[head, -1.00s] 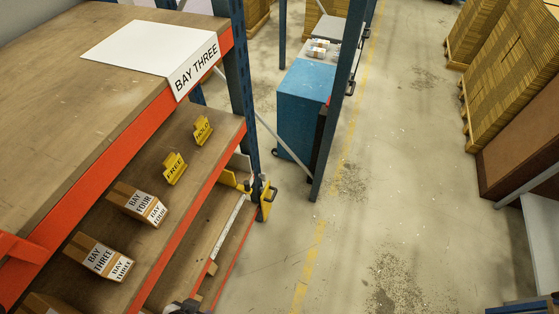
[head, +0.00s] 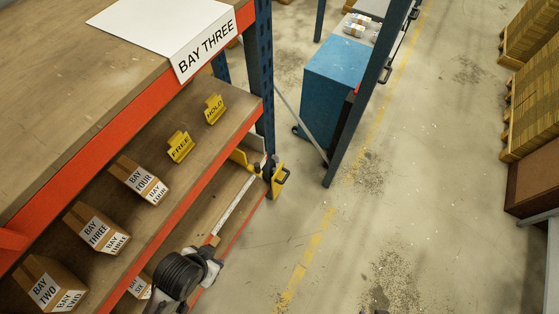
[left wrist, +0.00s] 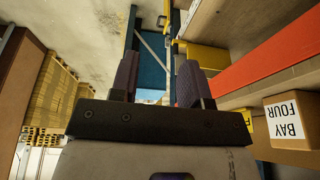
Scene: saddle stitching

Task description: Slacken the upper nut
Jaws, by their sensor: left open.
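No nut can be made out in either view. A yellow bracket with a dark handle (head: 278,179) sits at the lower part of the blue rack upright (head: 265,85). My left gripper (head: 208,262) is low in the head view, beside the shelf edge and short of the bracket. In the left wrist view, the left gripper (left wrist: 157,82) is open, with two dark fingers apart and nothing between them. Yellow parts (left wrist: 205,57) show beyond its right finger. My right gripper is not in view.
The orange-edged rack (head: 100,125) carries labelled cartons (head: 97,228), a yellow FREE sign (head: 180,147) and a yellow HOLD sign (head: 215,109). A blue cabinet (head: 335,85) stands beyond another upright. Pallet stacks (head: 535,110) line the far right.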

